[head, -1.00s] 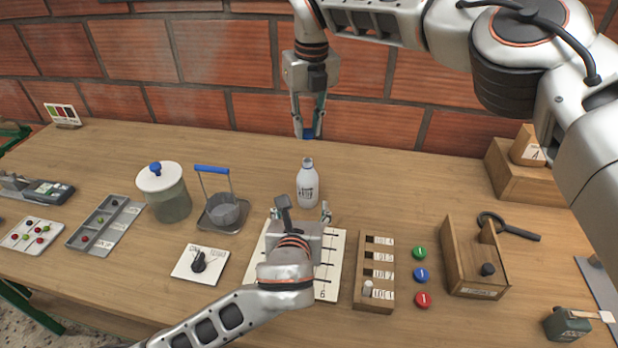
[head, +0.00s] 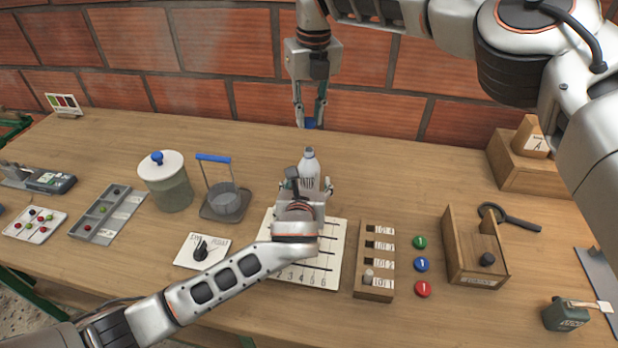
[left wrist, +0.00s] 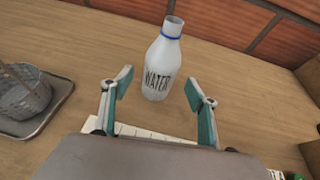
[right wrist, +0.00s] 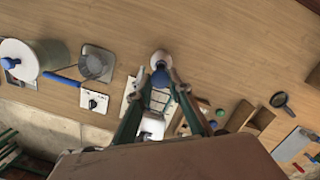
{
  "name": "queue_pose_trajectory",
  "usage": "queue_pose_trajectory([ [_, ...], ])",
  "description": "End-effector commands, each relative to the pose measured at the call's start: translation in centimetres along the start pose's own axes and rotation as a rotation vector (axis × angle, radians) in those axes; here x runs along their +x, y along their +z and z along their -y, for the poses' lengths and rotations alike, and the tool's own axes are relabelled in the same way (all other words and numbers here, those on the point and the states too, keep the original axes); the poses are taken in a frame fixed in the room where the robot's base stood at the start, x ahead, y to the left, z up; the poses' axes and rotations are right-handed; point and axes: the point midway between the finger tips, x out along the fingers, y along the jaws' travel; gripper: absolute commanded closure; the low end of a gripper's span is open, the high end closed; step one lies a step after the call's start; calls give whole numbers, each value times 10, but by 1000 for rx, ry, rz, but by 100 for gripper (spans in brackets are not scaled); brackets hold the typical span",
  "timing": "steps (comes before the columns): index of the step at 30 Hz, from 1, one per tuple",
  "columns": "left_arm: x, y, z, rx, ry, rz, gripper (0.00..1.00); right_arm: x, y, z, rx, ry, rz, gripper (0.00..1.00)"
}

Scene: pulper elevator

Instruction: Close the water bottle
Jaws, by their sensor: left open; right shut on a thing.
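The white water bottle (head: 309,168) stands upright and uncapped on the table, with a blue ring at its neck in the left wrist view (left wrist: 163,65). My left gripper (head: 312,188) is open, low in front of the bottle; its fingers (left wrist: 158,92) point at the bottle on either side without touching it. My right gripper (head: 310,118) points down above and behind the bottle. It is shut on a blue cap (head: 310,123), which also shows between its fingertips in the right wrist view (right wrist: 161,77).
A numbered white board (head: 335,262) lies under my left gripper. A lidded jar (head: 168,190) and a blue-handled basket (head: 222,201) stand to the left. A lot rack (head: 374,290), coloured buttons (head: 421,264) and a wooden box (head: 480,270) are to the right.

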Motion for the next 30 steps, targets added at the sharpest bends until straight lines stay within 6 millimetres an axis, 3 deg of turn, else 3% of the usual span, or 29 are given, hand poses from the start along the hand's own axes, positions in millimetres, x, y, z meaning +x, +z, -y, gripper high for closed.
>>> queue_pose_trajectory([
  [3,17,1,0,2,2,0,41,0,0,0,0,0,0,87],
  [9,32,0,0,1,0,0,41,0,0,0,0,0,0,87],
  [20,34,0,0,1,0,0,41,0,0,0,0,0,0,87],
  [27,34,0,0,1,0,0,100,0,0,0,0,0,0,87],
  [30,34,0,0,1,0,0,100,1,0,0,0,0,-1,87],
])
